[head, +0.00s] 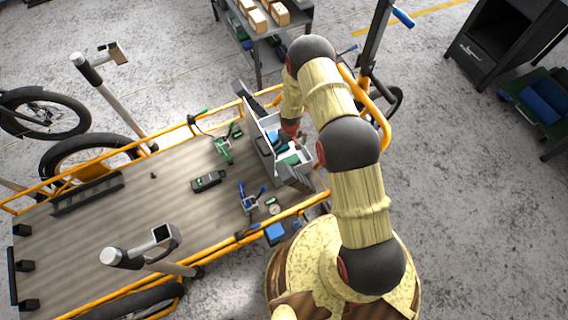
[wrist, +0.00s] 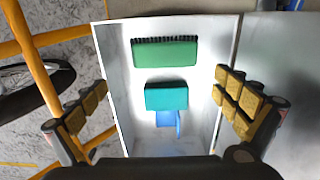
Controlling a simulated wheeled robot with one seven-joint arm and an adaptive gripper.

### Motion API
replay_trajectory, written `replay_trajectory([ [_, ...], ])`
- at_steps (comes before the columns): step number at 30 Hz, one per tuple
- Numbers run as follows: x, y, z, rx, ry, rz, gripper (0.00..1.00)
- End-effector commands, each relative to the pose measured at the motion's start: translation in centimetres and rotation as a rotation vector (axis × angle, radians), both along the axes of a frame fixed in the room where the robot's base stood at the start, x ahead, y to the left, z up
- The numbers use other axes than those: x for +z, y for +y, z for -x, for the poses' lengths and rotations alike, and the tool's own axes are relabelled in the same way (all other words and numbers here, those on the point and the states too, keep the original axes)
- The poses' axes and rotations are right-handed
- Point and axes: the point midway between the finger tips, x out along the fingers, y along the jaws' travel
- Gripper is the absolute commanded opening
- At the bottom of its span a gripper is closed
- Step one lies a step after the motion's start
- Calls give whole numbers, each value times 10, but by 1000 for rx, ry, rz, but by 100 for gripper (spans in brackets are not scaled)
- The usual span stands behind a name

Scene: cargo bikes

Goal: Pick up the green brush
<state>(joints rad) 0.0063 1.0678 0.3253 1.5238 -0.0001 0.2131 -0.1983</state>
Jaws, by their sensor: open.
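The green brush (wrist: 165,53) lies in a white open bin (wrist: 122,80), near the bin's top wall in the wrist view. It is a green block with a row of dark bristles along its upper edge. A teal block (wrist: 167,96) lies below it, partly over a blue item (wrist: 168,120). My gripper (wrist: 160,88) is open and empty above the bin, its padded fingers spread near the left and right walls. The brush is ahead of the fingers, apart from them. In the head view the bin (head: 306,153) stands at the cargo bed's right end; my arm partly hides it.
The bin walls are close to both fingers. An orange rail (wrist: 35,70) runs left of the bin in the wrist view. On the wooden bed (head: 130,215) lie a dark tool (head: 208,181), a green clamp (head: 223,148) and a blue clamp (head: 249,198).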

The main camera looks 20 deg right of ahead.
Motion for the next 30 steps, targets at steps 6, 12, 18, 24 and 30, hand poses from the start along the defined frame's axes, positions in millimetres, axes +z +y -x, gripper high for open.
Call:
replay_trajectory([
  [6,-29,0,10,4,12,0,100],
  [12,-50,0,10,5,11,0,100],
  [18,-65,2,10,5,11,0,100],
  [24,-95,4,11,4,14,0,100],
  [30,-104,3,10,4,11,0,100],
])
